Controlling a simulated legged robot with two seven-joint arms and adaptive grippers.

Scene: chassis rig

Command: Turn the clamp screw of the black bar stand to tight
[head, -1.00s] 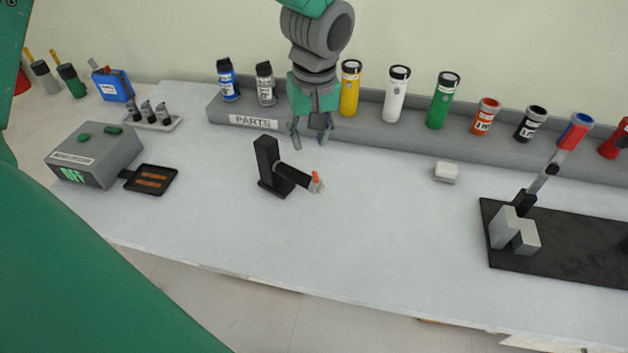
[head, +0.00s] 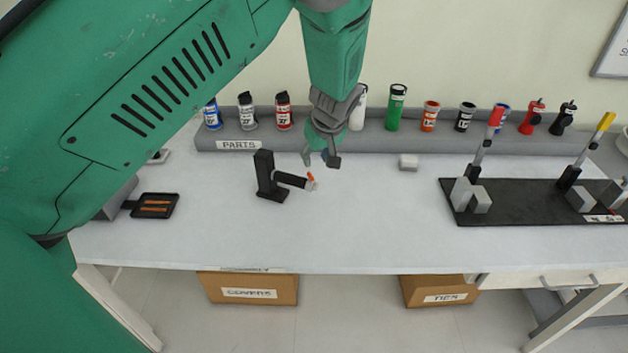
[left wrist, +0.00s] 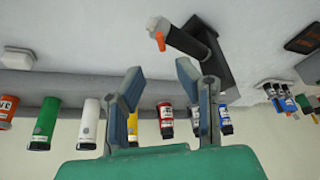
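The black bar stand (head: 265,174) stands upright on the white table, with a short black bar reaching to the right. At the bar's end is a light clamp piece (head: 311,184) with an orange part (head: 310,176), likely the clamp screw. In the left wrist view the stand (left wrist: 215,70) is upside down at the top, with the orange part (left wrist: 160,41) at the bar's near end. My left gripper (head: 322,163) is open and empty, close to the clamp end and apart from it. In the left wrist view its fingers (left wrist: 158,90) are spread. My right gripper is not in view.
A grey PARTS ledge (head: 300,141) with several bottles runs behind. A small white block (head: 408,162) lies to the right. A black board (head: 520,215) with toggle clamps is farther right. A black tray (head: 155,206) lies left. The table's front middle is clear.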

